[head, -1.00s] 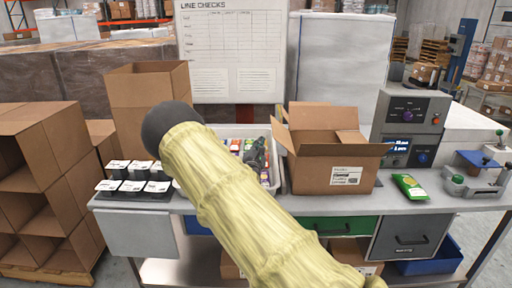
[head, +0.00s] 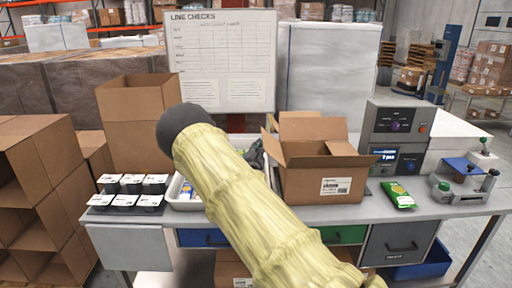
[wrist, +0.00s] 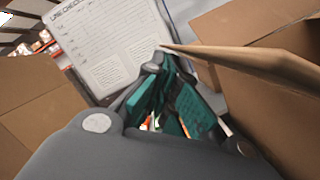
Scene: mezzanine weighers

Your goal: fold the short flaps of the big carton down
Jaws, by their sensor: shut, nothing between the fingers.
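The big carton (head: 322,187) stands open on the bench, with a white label on its front. Its back flap (head: 313,129) stands up. Its left flap (head: 272,143) leans up and outward, and a smaller right flap (head: 341,148) shows at the right side. The front flap (head: 330,161) sticks out toward me. My gripper (head: 256,154) is just left of the carton, partly hidden behind my arm. In the wrist view its teal fingers (wrist: 172,108) are shut and empty, with a carton flap (wrist: 250,68) close on the right. Contact cannot be told.
A taller open carton (head: 138,115) stands at the left, behind several black tubs with white lids (head: 133,187). A white tote (head: 183,204) is partly hidden by my arm. A green packet (head: 397,195) and a control box (head: 394,135) are right of the carton.

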